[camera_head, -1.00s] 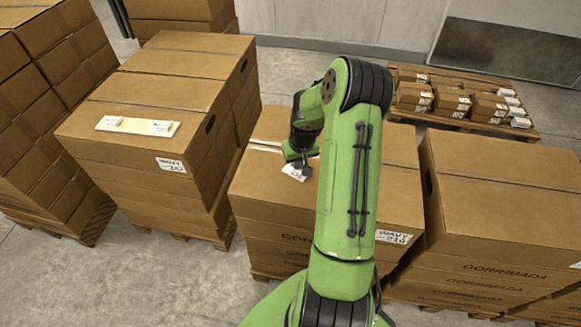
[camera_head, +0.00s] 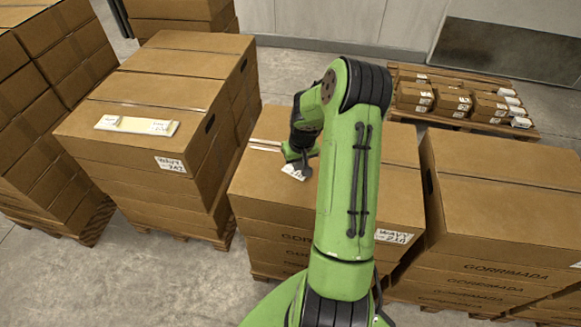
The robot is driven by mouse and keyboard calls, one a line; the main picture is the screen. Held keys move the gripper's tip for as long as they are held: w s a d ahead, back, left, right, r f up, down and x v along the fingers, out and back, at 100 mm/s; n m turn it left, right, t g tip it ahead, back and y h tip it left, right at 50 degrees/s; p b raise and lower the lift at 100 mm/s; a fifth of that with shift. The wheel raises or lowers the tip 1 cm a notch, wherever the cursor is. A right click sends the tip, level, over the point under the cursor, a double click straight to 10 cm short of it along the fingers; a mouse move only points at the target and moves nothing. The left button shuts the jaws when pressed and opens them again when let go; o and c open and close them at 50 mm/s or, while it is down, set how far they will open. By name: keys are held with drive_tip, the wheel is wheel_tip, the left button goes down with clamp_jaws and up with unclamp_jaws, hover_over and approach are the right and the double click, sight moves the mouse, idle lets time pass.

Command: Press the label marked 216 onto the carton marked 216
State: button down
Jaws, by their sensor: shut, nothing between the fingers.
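The carton marked 216 (camera_head: 265,188) is the top one of the middle stack, with a printed tag (camera_head: 394,236) on its front face at the right. A small white label (camera_head: 292,172) shows on or just above its top, partly covered by my gripper; its marking is too small to read. My gripper (camera_head: 304,170) is shut, pointing down right at the label with nothing between its fingers. Whether it touches the label or carton I cannot tell. My green arm hides much of the carton's middle.
The left stack's top carton (camera_head: 150,92) bears a pale strip (camera_head: 137,125) with white labels on it and another tag (camera_head: 170,164) in front. A right stack (camera_head: 500,190) stands close to the middle one. Small boxes sit on a pallet (camera_head: 530,134) at the back right.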

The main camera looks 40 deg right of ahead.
drive_tip(key=shift+f+b, duration=0.35)
drive_tip(key=shift+f, duration=0.05)
idle(0.5)
wheel_tip(320, 180, up, 7)
drive_tip(key=p, duration=0.4)
drive_tip(key=shift+p, duration=0.4)
